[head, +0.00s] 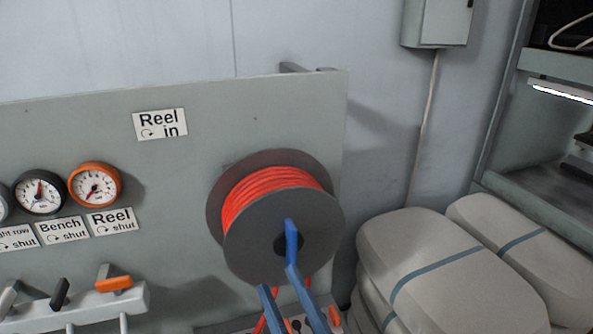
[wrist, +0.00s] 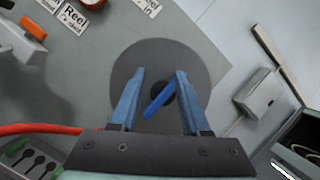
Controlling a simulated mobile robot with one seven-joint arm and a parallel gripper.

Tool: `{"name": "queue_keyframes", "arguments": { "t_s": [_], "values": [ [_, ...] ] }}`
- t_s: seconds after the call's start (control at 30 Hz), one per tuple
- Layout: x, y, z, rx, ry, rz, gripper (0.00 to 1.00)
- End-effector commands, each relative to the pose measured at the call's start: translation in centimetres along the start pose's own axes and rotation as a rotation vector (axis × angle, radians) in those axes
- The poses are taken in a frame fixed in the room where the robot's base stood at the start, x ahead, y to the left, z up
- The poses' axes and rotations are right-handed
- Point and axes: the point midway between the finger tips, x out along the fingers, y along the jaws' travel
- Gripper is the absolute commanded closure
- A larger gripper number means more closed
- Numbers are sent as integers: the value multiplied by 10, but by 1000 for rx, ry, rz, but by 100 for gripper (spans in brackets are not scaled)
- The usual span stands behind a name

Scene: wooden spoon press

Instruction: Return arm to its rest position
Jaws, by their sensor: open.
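My gripper (head: 278,279) is at the bottom middle of the head view, in front of the hose reel. Its two blue fingers are apart, with nothing clamped between them. In the wrist view the open fingers (wrist: 160,73) point at the reel's dark grey disc (wrist: 195,62). A blue crank handle (wrist: 160,98) at the reel's hub shows between them, slanted. In the head view the handle (head: 291,238) stands just above the fingertips. I cannot tell how far apart they are in depth. The rest of my arm is out of the head view.
The reel (head: 270,195) holds orange-red hose on a grey panel (head: 60,130). Gauges (head: 95,184), labels and an orange lever (head: 114,283) are to the left. Strapped beige bundles (head: 450,275) and a shelf unit (head: 545,205) stand right. A red hose (wrist: 50,129) passes beside my gripper.

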Motion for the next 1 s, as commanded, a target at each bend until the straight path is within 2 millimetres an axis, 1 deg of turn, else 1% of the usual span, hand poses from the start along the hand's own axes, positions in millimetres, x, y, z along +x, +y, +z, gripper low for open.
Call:
{"name": "queue_keyframes", "arguments": {
  "t_s": [0.03, 0.07, 0.1, 0.17, 0.2, 0.27, 0.3, 0.37, 0.4, 0.43, 0.47, 0.5, 0.57, 0.6, 0.7, 0.73, 0.8, 0.87, 0.9, 1.0],
  "values": [
    [20, -9, 20, -174, -18, 17, 54],
    [30, -12, 28, -281, -21, 27, 54],
    [42, -18, 40, -425, -24, 35, 54],
    [58, -28, 58, -640, -23, 37, 54],
    [68, -36, 70, -783, -20, 33, 54],
    [81, -51, 88, -998, -8, 18, 54],
    [89, -61, 102, -1139, 4, 3, 54],
    [99, -78, 123, -1348, 30, -28, 54],
    [104, -91, 138, -1487, 56, -53, 54],
    [107, -101, 149, -1588, 79, -73, 54],
    [109, -112, 162, -1688, 105, -96, 54],
    [111, -126, 178, -1820, 146, -129, 54],
    [111, -148, 204, -2005, 221, -183, 54],
    [110, -161, 221, -2118, 277, -217, 54],
    [101, -192, 259, -2350, 432, -295, 54],
    [97, -199, 269, -2403, 477, -316, 54],
    [90, -213, 288, -2502, 572, -352, 54],
    [84, -222, 299, -2560, 638, -373, 54],
    [81, -226, 304, -2587, 671, -381, 54],
    [77, -230, 310, -2619, 714, -391, 54]
  ]
}}
